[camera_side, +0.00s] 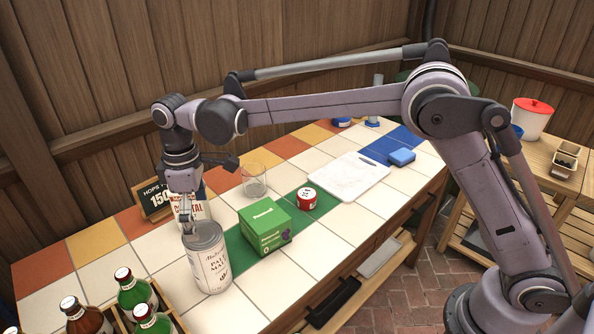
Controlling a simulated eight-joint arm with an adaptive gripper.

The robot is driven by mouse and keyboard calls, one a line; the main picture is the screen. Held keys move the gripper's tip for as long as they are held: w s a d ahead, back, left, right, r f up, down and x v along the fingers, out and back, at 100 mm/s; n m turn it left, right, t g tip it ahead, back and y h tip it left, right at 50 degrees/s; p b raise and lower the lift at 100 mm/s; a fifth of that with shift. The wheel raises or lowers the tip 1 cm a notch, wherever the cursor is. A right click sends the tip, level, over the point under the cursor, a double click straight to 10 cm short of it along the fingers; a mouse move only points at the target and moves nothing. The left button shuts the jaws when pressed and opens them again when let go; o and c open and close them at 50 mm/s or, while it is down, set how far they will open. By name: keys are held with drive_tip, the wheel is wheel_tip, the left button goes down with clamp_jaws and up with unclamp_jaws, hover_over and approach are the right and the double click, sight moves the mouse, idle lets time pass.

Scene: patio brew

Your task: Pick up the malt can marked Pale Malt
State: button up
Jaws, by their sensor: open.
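The Pale Malt can (210,262) stands upright on the tiled table at the left, a large pale can with dark lettering that reads "PALE MALT" and a grey metal top. My gripper (188,228) points down at the can's top rim, on its left back part. The jaws are open. I cannot tell whether the fingers touch the rim or straddle it. A white can or packet with red lettering (199,208) stands just behind, partly hidden by my gripper.
A green box (265,228) stands right of the can, with a small red tin (307,198) and a glass beaker (254,186) beyond. A crate of several bottles (133,290) is at front left. A sign (153,200) stands behind. A white board (343,182) lies farther right.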

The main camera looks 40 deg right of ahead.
sight(209, 258)
wheel_tip(209, 258, down, 10)
drive_tip(key=shift+f, duration=0.15)
idle(0.5)
drive_tip(key=c, duration=1.5)
drive_tip(key=shift+c, duration=1.2)
drive_tip(key=shift+r, duration=0.2)
